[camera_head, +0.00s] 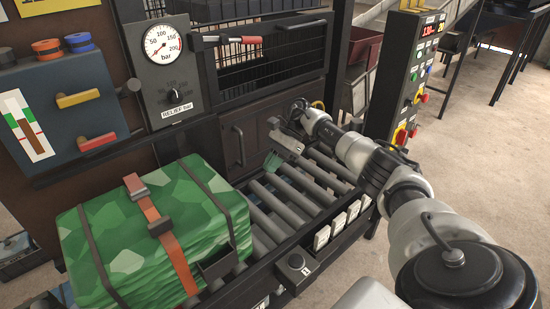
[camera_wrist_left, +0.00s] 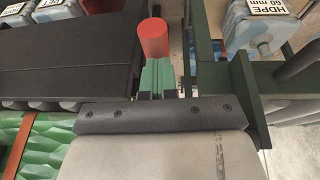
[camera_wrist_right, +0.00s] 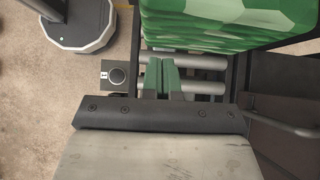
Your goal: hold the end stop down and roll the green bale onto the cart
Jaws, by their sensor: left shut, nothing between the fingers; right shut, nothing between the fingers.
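The green bale (camera_head: 150,232) sits on the rollers at the lower left of the head view, with an orange strap and dark bands around it. Part of it shows in the left wrist view (camera_wrist_left: 45,135) and the right wrist view (camera_wrist_right: 225,22). My right gripper (camera_head: 272,162) is shut and empty above the rollers, right of the bale and apart from it. My left gripper (camera_wrist_left: 157,76) is shut and empty, its fingertips close to a red cylinder (camera_wrist_left: 152,38); I cannot tell if they touch, or if this belongs to the end stop. I cannot identify the cart with certainty.
The roller bed (camera_head: 290,195) is bare right of the bale. A dark press door (camera_head: 245,150) and gauge panel (camera_head: 168,70) stand behind, a control post (camera_head: 405,75) at right. A small button box (camera_head: 295,268) sits on the front rail. A green frame (camera_wrist_left: 235,75) shows in the left wrist view.

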